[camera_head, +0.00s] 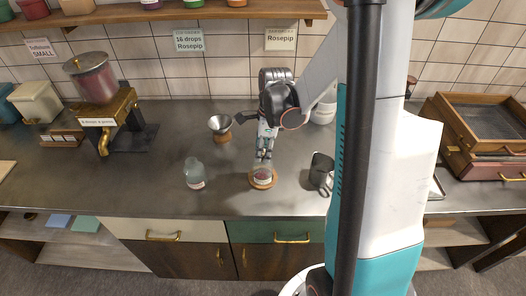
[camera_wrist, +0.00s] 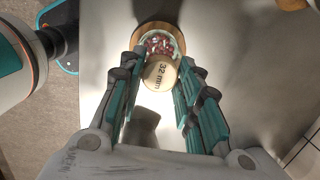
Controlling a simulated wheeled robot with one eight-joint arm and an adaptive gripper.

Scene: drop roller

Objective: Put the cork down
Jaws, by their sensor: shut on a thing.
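The cork (camera_wrist: 160,74) is a pale round piece marked "32 mm", seen from its flat end in the wrist view. My gripper (camera_wrist: 160,66) is shut on it, with one finger on each side. Beyond the cork is a small glass jar (camera_wrist: 165,42) with red and white bits inside. The jar stands on a round wooden coaster (camera_wrist: 180,30). In the head view my gripper (camera_head: 264,157) points down just above the jar (camera_head: 262,175) and coaster (camera_head: 263,186). The cork cannot be made out there, and whether it touches the jar is unclear.
A clear bottle (camera_head: 194,174) stands left of the jar and a dark metal jug (camera_head: 321,172) right of it. A funnel on a wooden stand (camera_head: 221,128) is behind left. A dispenser (camera_head: 97,88) stands far left. The grey counter (camera_head: 228,180) is bare between bottle and coaster.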

